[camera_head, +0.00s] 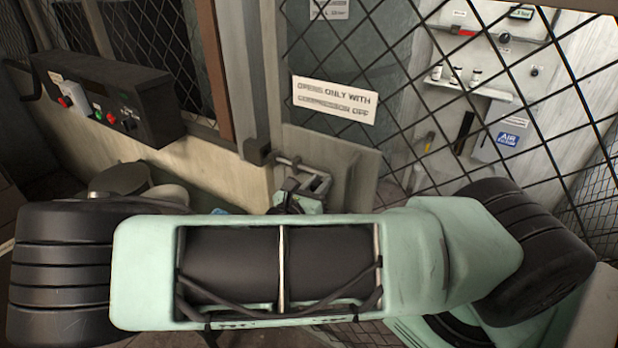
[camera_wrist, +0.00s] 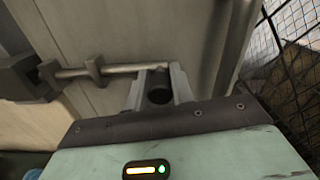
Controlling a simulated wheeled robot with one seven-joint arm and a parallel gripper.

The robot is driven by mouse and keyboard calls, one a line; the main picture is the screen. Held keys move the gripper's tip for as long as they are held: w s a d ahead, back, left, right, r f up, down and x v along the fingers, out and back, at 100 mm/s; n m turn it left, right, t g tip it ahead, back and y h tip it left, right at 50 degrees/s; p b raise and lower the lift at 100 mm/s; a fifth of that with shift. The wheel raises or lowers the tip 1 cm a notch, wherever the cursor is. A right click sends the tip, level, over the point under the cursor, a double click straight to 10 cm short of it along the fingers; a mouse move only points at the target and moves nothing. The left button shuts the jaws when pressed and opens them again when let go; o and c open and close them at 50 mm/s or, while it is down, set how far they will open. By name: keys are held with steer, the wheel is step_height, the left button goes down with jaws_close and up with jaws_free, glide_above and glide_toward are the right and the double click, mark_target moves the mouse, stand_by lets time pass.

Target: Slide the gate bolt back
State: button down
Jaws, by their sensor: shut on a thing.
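The gate bolt (camera_wrist: 122,69) is a grey metal rod lying across the pale gate panel in the wrist view. Its left end meets a dark block (camera_wrist: 28,82) and it passes through a small bracket (camera_wrist: 93,69). My gripper (camera_wrist: 160,75) is shut on the bolt's right part, its two fingers on either side of a dark round piece. What exactly is pinched is partly hidden. In the head view the bolt (camera_head: 288,161) shows beyond my arm, with my gripper (camera_head: 305,188) on it and partly covered by my arm.
A control box (camera_head: 103,97) with coloured buttons stands at left. Behind the mesh is a wall panel with shelves (camera_head: 472,85). A vertical post (camera_head: 247,70) stands left of the gate.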

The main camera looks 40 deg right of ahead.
steer(key=shift+s+d, duration=0.3)
steer(key=shift+s, duration=0.45)
steer(key=shift+f, duration=0.1)
steer(key=c, duration=1.2)
jaws_free()
steer(key=shift+s, duration=0.15)
steer(key=shift+a, duration=0.1)
steer(key=shift+a, duration=0.3)
steer(key=b+v, duration=0.5)
steer(key=v, duration=1.1)
steer(key=shift+s+a+b, duration=0.15)
steer(key=shift+a+b, duration=0.15)
steer(key=shift+b, duration=0.05)
